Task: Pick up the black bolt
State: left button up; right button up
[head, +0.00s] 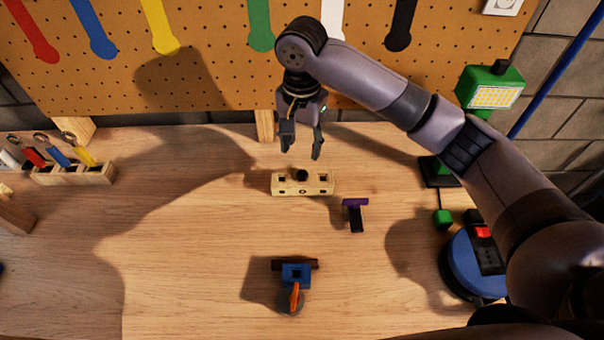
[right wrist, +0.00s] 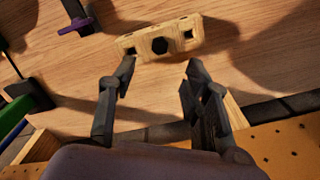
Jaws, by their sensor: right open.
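The black bolt (head: 302,175) sits in the middle of a light wooden block (head: 318,188) on the workbench, between two square holes. In the right wrist view the bolt (right wrist: 160,45) shows as a dark head on the block (right wrist: 134,42). My right gripper (head: 301,150) points down, fingers spread, just behind the block in the head view. In the right wrist view its fingertips (right wrist: 159,68) are apart on either side of the line to the bolt, with nothing between them. My left gripper is not in view.
A purple-and-black tool (head: 356,213) lies right of the block. A blue clamp-like tool (head: 295,275) is nearer the front. A green work lamp (head: 492,90) and a round blue device (head: 468,262) stand right. A pegboard (head: 220,70) rises behind. The bench's left middle is clear.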

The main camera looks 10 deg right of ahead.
send_over(301, 175)
notch_tip(301, 175, down, 5)
jog(key=shift+w+d+r+p, duration=0.15)
jog(key=shift+r+p, duration=0.05)
jog(key=shift+p, duration=0.15)
notch_tip(301, 175, down, 5)
jog(key=shift+f+p, duration=0.1)
jog(key=shift+p, duration=0.85)
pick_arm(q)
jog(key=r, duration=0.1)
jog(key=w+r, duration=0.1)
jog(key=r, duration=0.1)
pick_arm(e)
jog(key=shift+c, duration=0.5)
jog(key=shift+c, duration=0.7)
grip_shut()
